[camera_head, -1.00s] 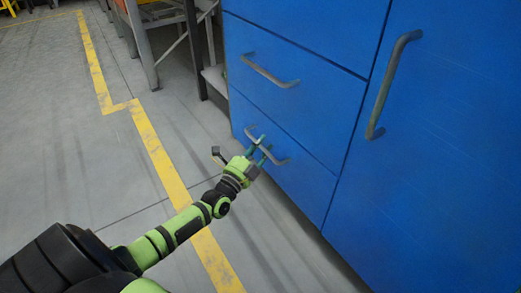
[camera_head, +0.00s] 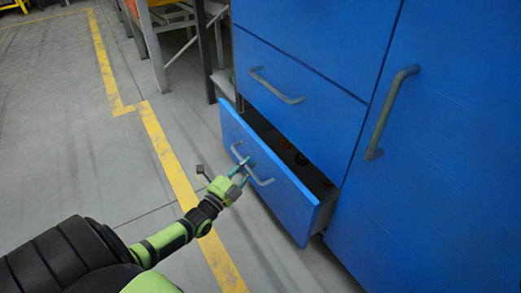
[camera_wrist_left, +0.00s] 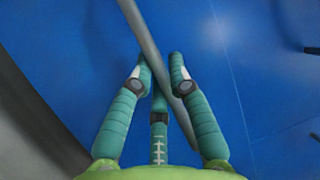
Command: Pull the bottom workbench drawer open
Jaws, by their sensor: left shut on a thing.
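The bottom drawer (camera_head: 272,187) of the blue workbench stands partly open in the head view, with a dark gap behind its front. Its grey bar handle (camera_head: 262,181) runs across the front. My left gripper (camera_head: 243,167) is shut on that handle. In the left wrist view the teal fingers (camera_wrist_left: 160,75) sit on both sides of the handle (camera_wrist_left: 150,50), which runs diagonally between them. A few small dark and reddish items (camera_head: 300,159) show inside the drawer, too shaded to identify. My right gripper is not in view.
The upper drawer (camera_head: 305,105) is shut, with its own handle (camera_head: 277,86). A tall blue door (camera_head: 440,170) with a vertical handle (camera_head: 390,112) is closed at right. Open grey floor with a yellow line (camera_head: 170,160) lies left. A metal-legged frame (camera_head: 158,45) stands behind.

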